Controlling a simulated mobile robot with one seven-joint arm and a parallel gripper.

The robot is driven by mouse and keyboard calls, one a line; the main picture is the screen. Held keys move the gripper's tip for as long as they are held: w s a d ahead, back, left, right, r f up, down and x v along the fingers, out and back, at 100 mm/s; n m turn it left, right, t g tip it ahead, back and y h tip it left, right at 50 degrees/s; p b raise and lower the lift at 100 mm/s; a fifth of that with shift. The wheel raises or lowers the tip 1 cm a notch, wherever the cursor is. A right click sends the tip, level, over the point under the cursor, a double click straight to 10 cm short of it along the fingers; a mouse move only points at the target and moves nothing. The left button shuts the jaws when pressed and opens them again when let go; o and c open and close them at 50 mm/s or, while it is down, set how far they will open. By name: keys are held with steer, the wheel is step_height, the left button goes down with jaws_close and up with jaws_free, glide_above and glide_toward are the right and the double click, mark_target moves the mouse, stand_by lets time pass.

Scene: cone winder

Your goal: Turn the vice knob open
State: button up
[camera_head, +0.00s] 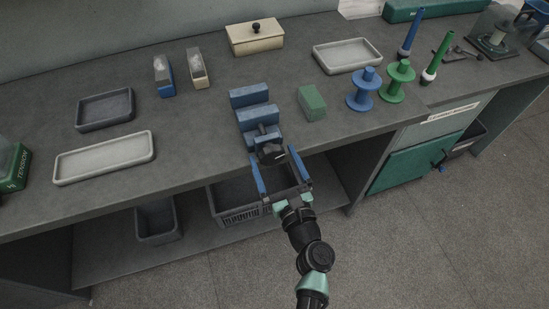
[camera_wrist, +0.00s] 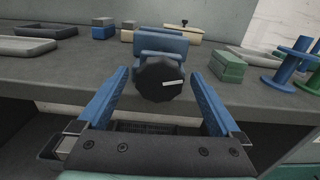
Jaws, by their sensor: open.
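The blue vice (camera_head: 254,112) stands at the front edge of the grey bench. Its black round knob (camera_wrist: 162,80) faces my wrist camera, with a white mark lying nearly level on its right half. The knob also shows in the head view (camera_head: 270,154), partly behind the fingers. My gripper (camera_head: 278,168) is open, its two blue fingers pointing at the vice. In the wrist view my gripper (camera_wrist: 162,95) has one finger on each side of the knob, with gaps between. I cannot tell how far the fingertips reach along the knob's depth.
A green block (camera_head: 312,103) stands close right of the vice, with a blue spool (camera_head: 365,90) and a green spool (camera_head: 397,82) beyond. A grey basket (camera_head: 236,202) sits on the shelf below.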

steer(key=shift+w, duration=0.1)
steer(key=c, duration=1.3)
steer(key=shift+f+n+b, duration=0.1)
steer(key=shift+n+b, duration=0.65)
steer(key=shift+n, duration=0.05)
steer(key=n+b, duration=0.2)
steer(key=n, duration=0.1)
steer(key=shift+a+f+b, duration=0.1)
steer(key=shift+f+b, duration=0.05)
steer(key=shift+b, duration=0.15)
steer(key=n+b, duration=0.3)
steer(key=n, duration=0.3)
steer(key=shift+a+b, duration=0.1)
steer(key=shift+b, duration=0.3)
